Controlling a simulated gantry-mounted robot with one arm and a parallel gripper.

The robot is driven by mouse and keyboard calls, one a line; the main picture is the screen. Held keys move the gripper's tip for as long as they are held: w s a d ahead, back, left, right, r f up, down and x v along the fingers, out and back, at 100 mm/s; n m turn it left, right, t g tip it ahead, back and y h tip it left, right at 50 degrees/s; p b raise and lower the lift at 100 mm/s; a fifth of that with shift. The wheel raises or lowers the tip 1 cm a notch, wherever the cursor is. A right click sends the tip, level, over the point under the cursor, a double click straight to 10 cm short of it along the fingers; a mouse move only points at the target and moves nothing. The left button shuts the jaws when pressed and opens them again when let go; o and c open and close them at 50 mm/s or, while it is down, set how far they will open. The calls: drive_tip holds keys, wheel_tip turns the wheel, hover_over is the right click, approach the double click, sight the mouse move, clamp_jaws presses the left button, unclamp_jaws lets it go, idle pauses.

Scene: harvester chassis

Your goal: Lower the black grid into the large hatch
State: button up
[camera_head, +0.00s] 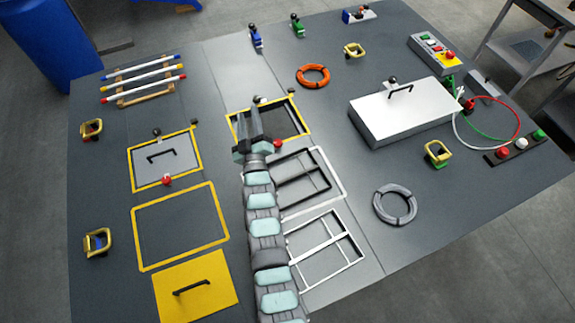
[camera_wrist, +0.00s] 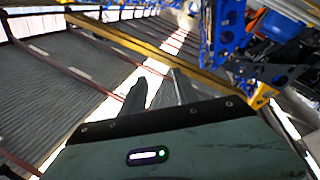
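A black grid (camera_head: 325,183), a dark frame with crossbars, lies inside a white outline on the grey deck, right of my arm. My arm covers its left side. Above it in the head view is a yellow-edged dark opening (camera_head: 303,130), partly hidden by my gripper. A larger yellow outline (camera_head: 222,225) lies left of my arm. I cannot tell for sure which of these is the large hatch. My gripper (camera_head: 250,117) is over the yellow-edged opening, apart from the grid. In the wrist view its two fingers (camera_wrist: 160,88) stand apart with nothing between them.
A white-barred frame (camera_head: 327,245) lies below the grid. A grey plate with a handle (camera_head: 150,170) and a yellow plate (camera_head: 215,292) are at left. A white box lid (camera_head: 375,122), an orange ring (camera_head: 313,67) and a grey ring (camera_head: 381,203) are at right.

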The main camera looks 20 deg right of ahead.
drive_tip(key=w+d+f+n+g+y+b, duration=0.1)
drive_tip(key=w+d+f+n+g+b, duration=0.3)
drive_tip(key=w+f, duration=0.4)
drive_tip(key=n+g+y+b, duration=0.6)
drive_tip(key=n+g+b, duration=0.4)
drive_tip(key=g, duration=0.6)
approach(288, 179)
drive_tip(key=shift+n, duration=0.4)
drive_tip(key=f, duration=0.2)
drive_tip(key=a+f+p, duration=0.1)
drive_tip(key=f, duration=0.5)
drive_tip(key=shift+s+a+f+p, duration=0.15)
drive_tip(key=shift+a+p, duration=0.15)
drive_tip(key=shift+a, duration=0.05)
drive_tip(key=shift+c, duration=0.2)
clamp_jaws()
